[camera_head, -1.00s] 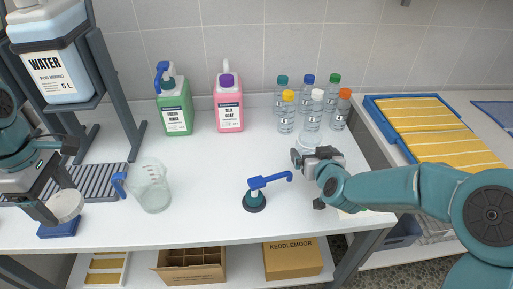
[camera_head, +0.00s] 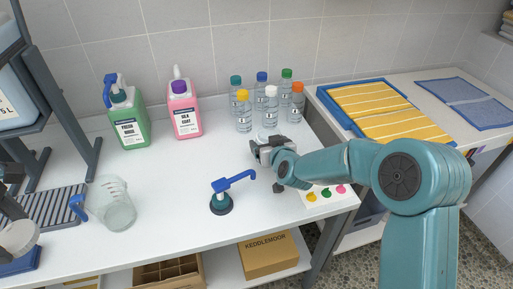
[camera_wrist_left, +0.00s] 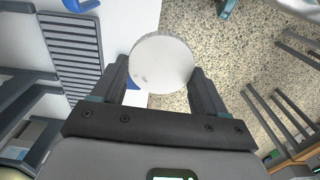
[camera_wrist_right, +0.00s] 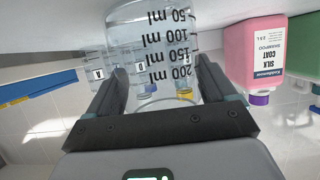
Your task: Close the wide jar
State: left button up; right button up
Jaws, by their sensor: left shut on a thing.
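The wide jar (camera_head: 264,134) is clear; in the head view only its pale top shows, behind my right gripper. In the right wrist view the jar (camera_wrist_right: 152,40) bears a black ml scale and stands between the fingers of my right gripper (camera_wrist_right: 163,80); I cannot tell whether they press on it. In the head view my right gripper (camera_head: 268,152) is low over the bench. My left gripper (camera_wrist_left: 161,85) is shut on a round whitish lid (camera_wrist_left: 162,62), well away from the jar. The lid (camera_head: 19,238) also shows at the left edge of the head view.
Several small bottles (camera_head: 270,105) stand behind the jar. Green (camera_head: 130,125) and pink (camera_head: 185,115) bottles stand at the back. A colour-dot card (camera_head: 315,196) lies right.

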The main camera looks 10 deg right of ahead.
jog(key=shift+r, duration=0.1)
pick_arm(q)
jog(key=shift+r, duration=0.2)
pick_arm(e)
jog(key=shift+w+r, duration=0.1)
jog(key=shift+r, duration=0.95)
pick_arm(q)
notch_tip(320, 180, up, 6)
jog(key=p, duration=0.6)
jog(key=shift+r+p, duration=1)
jog(key=shift+p, duration=0.25)
pick_arm(e)
jog(key=shift+r, duration=8.85)
